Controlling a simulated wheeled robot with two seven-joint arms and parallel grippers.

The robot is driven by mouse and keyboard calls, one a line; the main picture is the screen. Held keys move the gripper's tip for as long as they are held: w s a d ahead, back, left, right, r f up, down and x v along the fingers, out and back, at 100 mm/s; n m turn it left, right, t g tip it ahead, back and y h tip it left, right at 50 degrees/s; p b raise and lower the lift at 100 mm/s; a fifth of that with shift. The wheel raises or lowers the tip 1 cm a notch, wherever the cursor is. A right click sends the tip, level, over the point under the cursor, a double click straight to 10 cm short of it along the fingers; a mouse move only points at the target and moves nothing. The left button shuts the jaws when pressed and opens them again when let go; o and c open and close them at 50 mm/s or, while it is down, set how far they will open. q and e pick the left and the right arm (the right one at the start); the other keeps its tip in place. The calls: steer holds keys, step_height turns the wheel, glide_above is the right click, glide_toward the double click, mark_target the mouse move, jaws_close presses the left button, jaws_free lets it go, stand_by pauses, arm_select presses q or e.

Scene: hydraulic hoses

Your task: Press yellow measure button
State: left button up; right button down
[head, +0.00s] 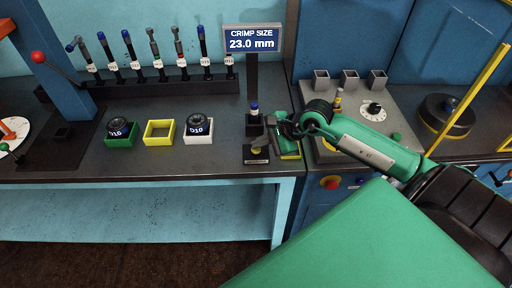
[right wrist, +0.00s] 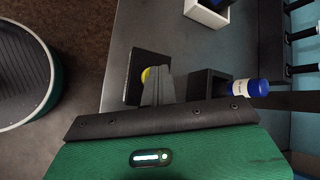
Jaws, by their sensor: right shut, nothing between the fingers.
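The yellow measure button (head: 256,149) sits on a small dark base (head: 256,159) at the bench's front edge. It also shows in the right wrist view (right wrist: 145,74), partly hidden by my fingers. My right gripper (head: 262,143) is shut and empty, with its grey fingertips right at the button; I cannot tell whether they touch it. The fingers also show in the right wrist view (right wrist: 158,86). A display (head: 252,39) above reads "CRIMP SIZE 23.0 mm". My left gripper is not in view.
A blue-ended hose (head: 254,107) stands in a black holder (head: 256,124) just behind the button; the holder also shows in the right wrist view (right wrist: 207,84). Green (head: 120,132), yellow (head: 159,133) and white (head: 199,133) boxes stand left. Several hoses stand in a rack (head: 150,92) behind.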

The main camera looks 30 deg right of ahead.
mark_target(260, 150)
steer(key=shift+r, duration=0.85)
steer(key=shift+r, duration=0.1)
steer(key=shift+r+p, duration=1.1)
steer(key=shift+r, duration=1.3)
